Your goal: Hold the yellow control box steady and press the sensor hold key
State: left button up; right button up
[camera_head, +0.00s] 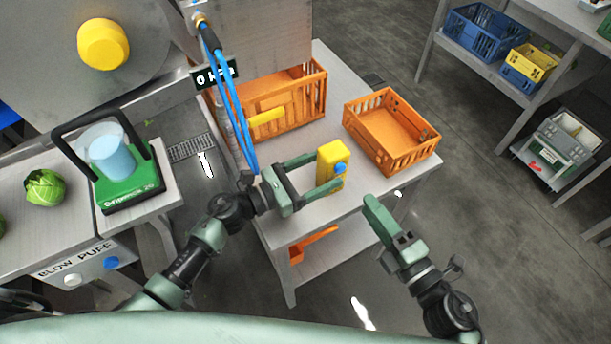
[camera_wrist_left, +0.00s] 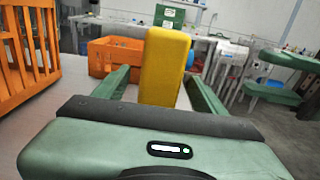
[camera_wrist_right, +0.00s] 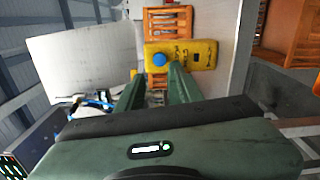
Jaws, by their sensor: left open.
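The yellow control box (camera_head: 333,152) stands upright on the grey table, with a round blue key (camera_head: 340,168) on its side facing right. My left gripper (camera_head: 328,171) is open, with its fingers on either side of the box. The left wrist view shows the box (camera_wrist_left: 165,60) between these fingers, with a gap visible at the right finger. My right gripper (camera_head: 370,203) is off the table's front right side, apart from the box. In the right wrist view its fingers are narrowly apart and empty, with the blue key (camera_wrist_right: 159,59) beyond their tips.
Two orange crates stand on the table, one at the back left (camera_head: 290,105) and one to the right (camera_head: 400,150). Blue hoses (camera_head: 235,110) hang close to my left arm. A green scale (camera_head: 130,190) and a cabbage (camera_head: 45,188) are on the left counter.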

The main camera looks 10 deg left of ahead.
pick_arm(q)
jog(key=shift+w+d, duration=0.45)
jog(key=shift+d, duration=0.15)
grip_shut()
pick_arm(e)
jog(key=shift+c, duration=0.3)
grip_shut()
jog(key=shift+a, duration=0.1)
dwell(0.9)
